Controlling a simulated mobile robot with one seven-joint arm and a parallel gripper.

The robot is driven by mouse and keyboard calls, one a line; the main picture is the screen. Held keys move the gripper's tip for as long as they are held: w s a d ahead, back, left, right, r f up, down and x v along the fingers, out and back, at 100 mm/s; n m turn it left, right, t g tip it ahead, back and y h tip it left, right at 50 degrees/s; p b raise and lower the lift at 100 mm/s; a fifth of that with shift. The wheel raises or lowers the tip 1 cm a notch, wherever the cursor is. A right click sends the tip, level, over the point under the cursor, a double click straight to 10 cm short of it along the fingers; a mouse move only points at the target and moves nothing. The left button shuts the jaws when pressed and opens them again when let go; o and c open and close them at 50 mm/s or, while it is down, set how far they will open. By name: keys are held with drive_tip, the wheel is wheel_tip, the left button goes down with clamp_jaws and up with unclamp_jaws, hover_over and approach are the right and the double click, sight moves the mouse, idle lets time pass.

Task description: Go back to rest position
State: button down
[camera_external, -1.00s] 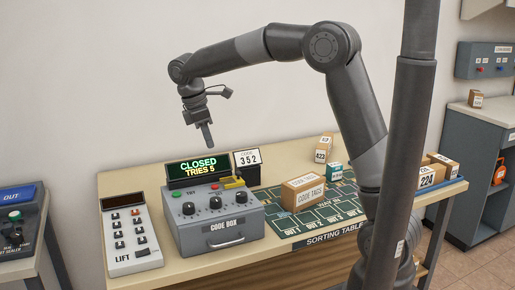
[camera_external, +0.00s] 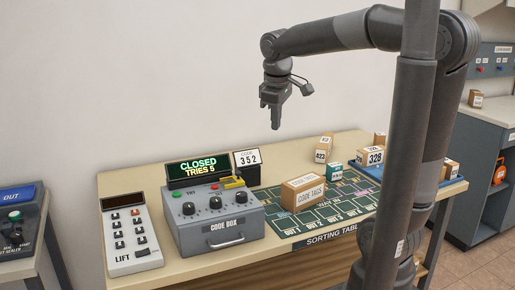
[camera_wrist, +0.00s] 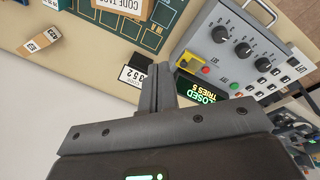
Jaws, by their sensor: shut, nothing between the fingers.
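My gripper (camera_external: 275,122) hangs pointing down in the air above the back of the sorting table (camera_external: 150,183), to the right of and above the code box. It is shut and holds nothing. In the wrist view the closed fingers (camera_wrist: 158,72) point toward the code card (camera_wrist: 132,76), with the code box (camera_wrist: 232,50) at upper right. The code box (camera_external: 217,228) stands on the table, its display (camera_external: 198,169) reading CLOSED, TRIES 5.
A code tags box (camera_external: 303,193) lies on the green mat (camera_external: 300,227). Several small numbered boxes, one marked 328 (camera_external: 370,156), stand at the right, some on a blue tray (camera_external: 451,184). A lift panel (camera_external: 132,240) is left of the code box. The space around my gripper is free.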

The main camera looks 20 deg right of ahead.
drive_tip(key=s+d+f+m+t+y, duration=0.1)
drive_tip(key=s+d+f+m+t, duration=0.2)
drive_tip(key=s+d+m, duration=0.5)
drive_tip(key=s+d+f, duration=0.1)
drive_tip(key=s, duration=0.4)
drive_tip(key=shift+d+f, duration=0.35)
drive_tip(key=shift+f, duration=0.05)
drive_tip(key=c, duration=2.2)
unclamp_jaws()
